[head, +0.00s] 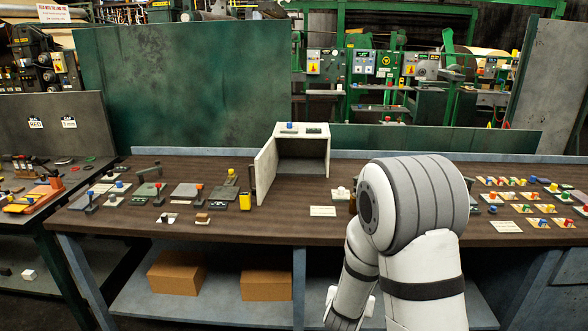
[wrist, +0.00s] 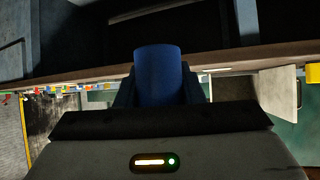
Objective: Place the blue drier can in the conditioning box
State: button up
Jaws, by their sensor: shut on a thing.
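The blue drier can (wrist: 158,75) shows in the wrist view as a dark blue cylinder between my fingers. My gripper (wrist: 160,92) is shut on it. The can is not seen in the head view, where my own arm links cover the lower right and the fingers are hidden. The conditioning box (head: 322,152) appears to be the white cabinet at the back middle of the bench. Its door (head: 266,170) stands open to the left, and its inside looks empty. My arm is in front and to the right of the box.
The brown bench (head: 270,225) carries levers and plates on the left and several coloured knobs on the right. A yellow block (head: 245,201) stands near the open door. A white card (head: 323,211) lies before the box. Cardboard boxes (head: 177,272) sit on the shelf below.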

aim_at(301, 168)
jog(key=u, duration=0.1)
jog(key=i, duration=2)
jog(key=z, duration=0.1)
